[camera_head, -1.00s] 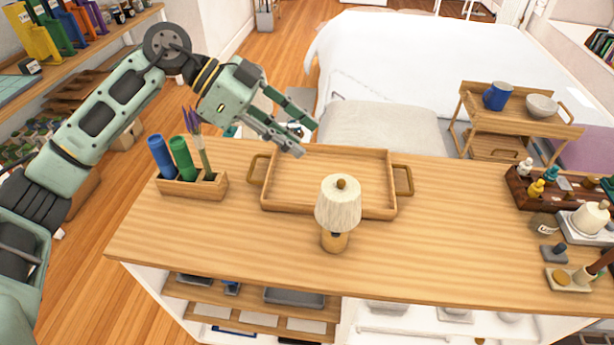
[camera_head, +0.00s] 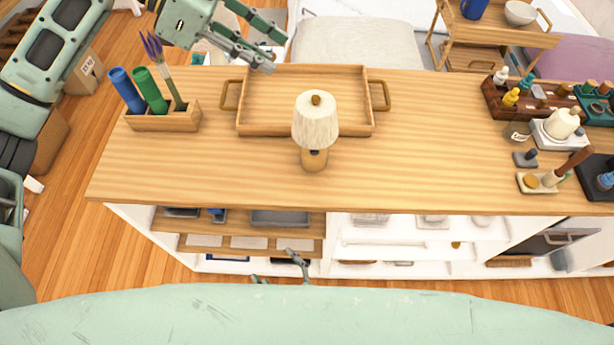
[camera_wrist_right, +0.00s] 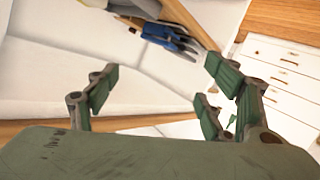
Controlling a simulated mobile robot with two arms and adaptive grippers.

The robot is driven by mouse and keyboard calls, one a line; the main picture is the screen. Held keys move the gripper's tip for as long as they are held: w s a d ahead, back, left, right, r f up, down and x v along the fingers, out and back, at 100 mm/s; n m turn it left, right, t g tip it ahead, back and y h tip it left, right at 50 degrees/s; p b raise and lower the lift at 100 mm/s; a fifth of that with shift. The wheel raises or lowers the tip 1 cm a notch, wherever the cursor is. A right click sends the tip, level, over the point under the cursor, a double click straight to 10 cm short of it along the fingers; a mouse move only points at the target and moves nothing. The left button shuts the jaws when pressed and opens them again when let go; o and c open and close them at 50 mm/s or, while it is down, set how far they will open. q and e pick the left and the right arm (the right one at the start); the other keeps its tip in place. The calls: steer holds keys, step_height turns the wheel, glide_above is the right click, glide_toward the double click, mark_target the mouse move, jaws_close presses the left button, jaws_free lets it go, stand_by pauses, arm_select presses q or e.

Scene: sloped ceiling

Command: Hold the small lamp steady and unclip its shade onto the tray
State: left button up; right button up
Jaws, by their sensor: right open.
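The small lamp stands upright on the wooden counter, with a cream shade (camera_head: 316,122) topped by a brown knob and a wooden base (camera_head: 314,161). The shade sits on the lamp. The wooden tray (camera_head: 253,101) with two side handles lies just behind the lamp and is empty. My left gripper (camera_head: 277,53) is open and empty above the tray's far left corner. My right gripper (camera_head: 278,268) is low at the front of the counter, below its top, partly hidden by my own body. In the right wrist view its fingers (camera_wrist_right: 162,84) are spread with nothing between them; no lamp shows there.
A wooden holder (camera_head: 160,122) with blue and green tubes and a purple brush stands left of the tray. Small bottles, a candle-like item (camera_head: 561,122) and small trays crowd the right end. The counter (camera_head: 430,150) right of the lamp is clear. Open shelves lie below.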

mark_target(313, 150)
steer(key=w+a+r+m+t+y, duration=0.1)
steer(key=a+r+t, duration=0.1)
steer(key=r, duration=0.6)
steer(key=w+a+r+t, duration=0.2)
steer(key=a+r+t, duration=0.1)
steer(key=r, duration=0.4)
steer(key=w+d+r+m+h, duration=0.2)
steer(key=w+d+m+h, duration=0.1)
steer(key=m+h, duration=0.1)
steer(key=w+d+r+m+t+h, duration=0.1)
steer(key=w+d+r+m+h, duration=0.2)
steer(key=w+d+h, duration=0.1)
steer(key=w+d+r+m+t+h, duration=0.1)
steer(key=w+d+r+m+h, duration=0.2)
steer(key=d+m+h, duration=0.1)
steer(key=shift+w+d+r+m, duration=0.1)
steer(key=shift+w+d+m, duration=0.05)
steer(key=shift+w+m, duration=0.2)
steer(key=shift+w+d+m+h, duration=0.25)
steer(key=shift+w+d+h, duration=0.2)
steer(key=shift+h, duration=0.05)
steer(key=w, duration=0.5)
steer(key=w+d, duration=0.1)
steer(key=w, duration=0.1)
steer(key=shift+w, duration=0.15)
steer(key=shift+c, duration=0.3)
